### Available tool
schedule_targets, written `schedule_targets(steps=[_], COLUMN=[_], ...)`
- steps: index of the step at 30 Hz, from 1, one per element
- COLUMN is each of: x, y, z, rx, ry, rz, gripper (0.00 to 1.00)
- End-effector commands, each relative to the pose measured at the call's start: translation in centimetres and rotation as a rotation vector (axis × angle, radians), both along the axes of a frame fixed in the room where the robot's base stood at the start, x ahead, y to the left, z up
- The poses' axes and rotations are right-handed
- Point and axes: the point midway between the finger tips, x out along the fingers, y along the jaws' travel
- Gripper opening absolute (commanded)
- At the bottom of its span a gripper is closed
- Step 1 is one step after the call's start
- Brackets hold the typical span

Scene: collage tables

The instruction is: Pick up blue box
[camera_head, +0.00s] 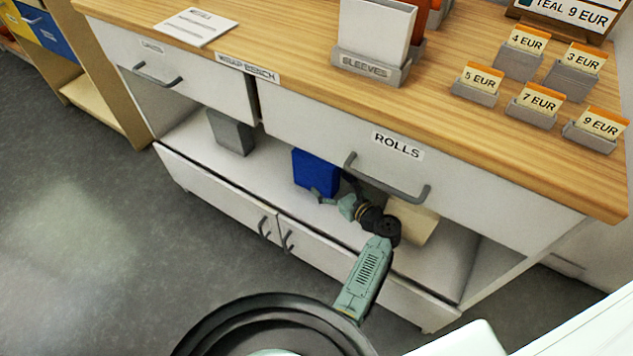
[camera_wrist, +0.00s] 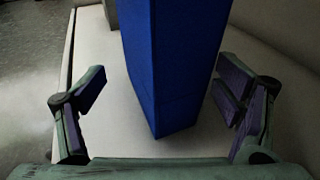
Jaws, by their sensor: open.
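The blue box (camera_head: 316,171) stands upright on the open shelf under the bench top. My gripper (camera_head: 325,197) reaches into the shelf from the front, close to the box's lower front. In the wrist view the blue box (camera_wrist: 172,65) rises between the two spread fingers of my gripper (camera_wrist: 165,95). The left finger has a clear gap to the box, and the right finger is nearer to its right side. The fingers do not close on it. The box's top is cut off in the wrist view.
A grey box (camera_head: 231,132) stands further left on the shelf (camera_head: 190,139), and a beige object (camera_head: 412,220) lies behind my arm at right. The ROLLS drawer (camera_head: 440,168) overhangs the shelf. Cupboard doors (camera_head: 225,190) are below. The shelf is free between the grey and blue boxes.

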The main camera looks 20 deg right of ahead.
Motion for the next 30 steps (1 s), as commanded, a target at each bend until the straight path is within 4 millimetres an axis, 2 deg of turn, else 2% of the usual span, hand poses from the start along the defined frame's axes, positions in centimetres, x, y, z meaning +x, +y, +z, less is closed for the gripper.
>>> schedule_targets(steps=[3, 9, 18, 30], x=[1.5, 3.8, 4.3, 4.3], y=[0.5, 1.2, 1.3, 1.4], z=[-1.2, -1.5, -1.2, -1.3], rx=[-0.002, -0.003, -0.001, -0.001], ry=[-0.001, -0.001, 0.0, 0.001], rz=[0.003, 0.001, 0.0, 0.0], gripper=[0.84, 0.84, 0.84, 0.58])
